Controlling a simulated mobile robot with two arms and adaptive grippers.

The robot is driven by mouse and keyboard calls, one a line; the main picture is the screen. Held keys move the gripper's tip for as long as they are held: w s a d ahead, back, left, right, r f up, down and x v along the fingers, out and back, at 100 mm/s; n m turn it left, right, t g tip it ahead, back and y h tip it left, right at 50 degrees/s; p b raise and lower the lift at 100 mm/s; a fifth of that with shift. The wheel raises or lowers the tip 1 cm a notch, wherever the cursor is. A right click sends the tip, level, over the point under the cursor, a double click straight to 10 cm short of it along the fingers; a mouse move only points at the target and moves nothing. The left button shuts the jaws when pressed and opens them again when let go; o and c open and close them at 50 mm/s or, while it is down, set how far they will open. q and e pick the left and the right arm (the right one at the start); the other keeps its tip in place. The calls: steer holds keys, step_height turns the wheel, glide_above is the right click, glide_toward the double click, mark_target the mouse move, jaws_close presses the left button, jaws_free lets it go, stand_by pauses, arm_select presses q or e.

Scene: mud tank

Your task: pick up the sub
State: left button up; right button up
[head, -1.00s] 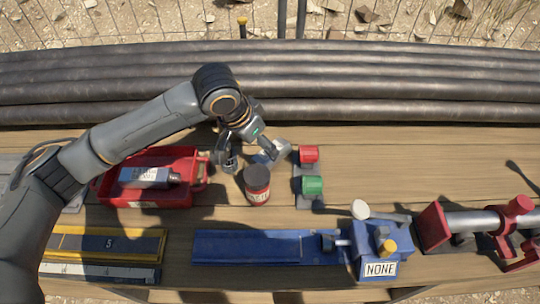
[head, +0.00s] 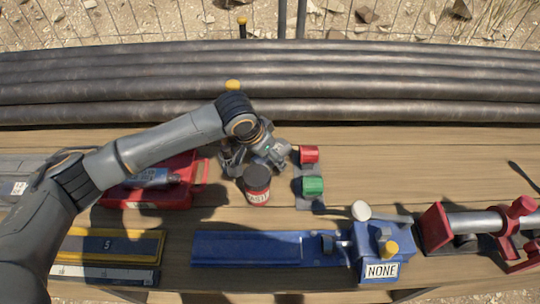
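I cannot tell for sure which object is the sub. A grey cylindrical piece with a narrower end (head: 152,178) lies in the red tray (head: 150,202) at the left, partly hidden by my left arm. My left gripper (head: 256,160) is over the bench just behind the red can (head: 258,196) with a dark lid. Its fingers look spread apart, and I see nothing held between them. My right gripper is not in view.
A grey stand with a red block (head: 309,155) and a green block (head: 313,186) is just right of the gripper. Dark pipes (head: 400,85) run behind.

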arm_select(q)
jaws_close()
steer(key=shift+w, duration=0.1)
steer(key=shift+r, duration=0.15)
